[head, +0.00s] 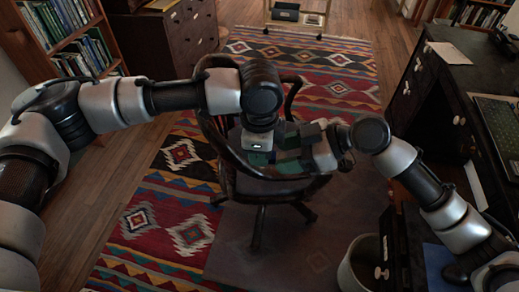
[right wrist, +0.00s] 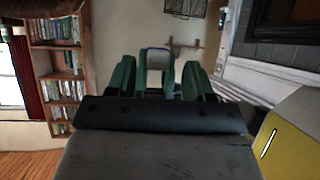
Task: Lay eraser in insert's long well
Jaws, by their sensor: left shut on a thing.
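My left gripper (head: 260,158) points down over the chair, in the middle of the head view. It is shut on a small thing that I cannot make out. My right gripper (head: 283,150) reaches in from the right, close beside it. In the right wrist view its two green fingers (right wrist: 158,80) stand apart. A pale thing with a dark blue edge (right wrist: 157,58) shows in the gap, with space at both sides; I cannot tell what it is. I cannot pick out the eraser or the insert with its long well in either view.
A dark wooden chair (head: 257,187) stands below my grippers on a patterned rug (head: 155,215). A dark desk (head: 455,75) is at the right, with a pale bin (head: 359,266) near its lower end. A bookcase (head: 70,40) and a drawer chest (head: 170,40) stand at the left.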

